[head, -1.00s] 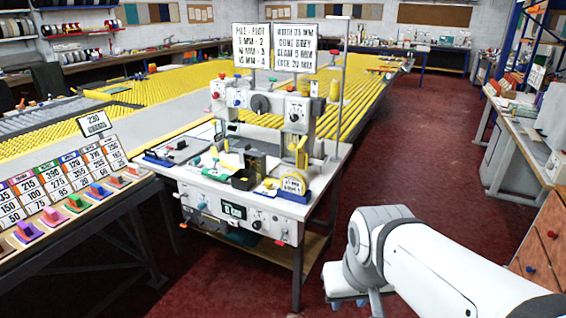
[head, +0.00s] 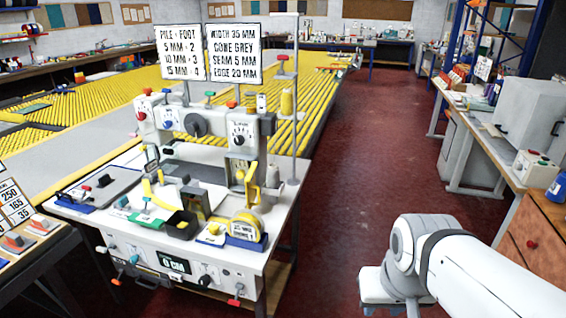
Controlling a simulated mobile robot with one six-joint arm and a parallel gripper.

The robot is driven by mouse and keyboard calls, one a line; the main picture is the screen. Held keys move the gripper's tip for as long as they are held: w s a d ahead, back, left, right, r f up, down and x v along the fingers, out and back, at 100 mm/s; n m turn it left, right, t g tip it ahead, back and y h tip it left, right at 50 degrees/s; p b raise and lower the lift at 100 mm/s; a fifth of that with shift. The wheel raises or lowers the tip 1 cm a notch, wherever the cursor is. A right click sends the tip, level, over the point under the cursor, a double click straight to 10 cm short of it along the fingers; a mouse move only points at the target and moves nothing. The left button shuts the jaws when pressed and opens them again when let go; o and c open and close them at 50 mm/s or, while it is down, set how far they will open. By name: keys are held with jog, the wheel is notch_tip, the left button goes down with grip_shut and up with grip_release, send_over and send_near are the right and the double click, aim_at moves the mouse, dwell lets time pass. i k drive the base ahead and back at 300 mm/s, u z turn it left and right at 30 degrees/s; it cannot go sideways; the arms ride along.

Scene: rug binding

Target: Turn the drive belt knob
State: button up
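The binding machine (head: 190,235) stands on a white table left of centre. Its upper head carries a large dark round knob (head: 195,125) and a white plate with a black dial (head: 240,134). The front panel has a display reading 6 CM (head: 174,263), small knobs, a dark knob (head: 205,280) and coloured levers. I cannot tell which control is the drive belt knob; no label for it is readable. My arm shows at the lower right, apart from the machine. My gripper's fingers are not visible.
Two signs (head: 234,55) stand above the machine, beside a thin pole (head: 296,100). A rack of number cards (head: 15,205) is at the left edge. Red floor (head: 350,170) is open right of the machine. A workbench and wooden drawers (head: 540,230) line the right side.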

aim_at(241, 175)
jog(key=u, duration=0.1)
jog(key=i, duration=1.5)
jog(key=u, duration=0.9)
jog(key=k, duration=0.8)
jog(key=u, duration=0.15)
jog(key=i, duration=0.9)
jog(key=z, duration=0.1)
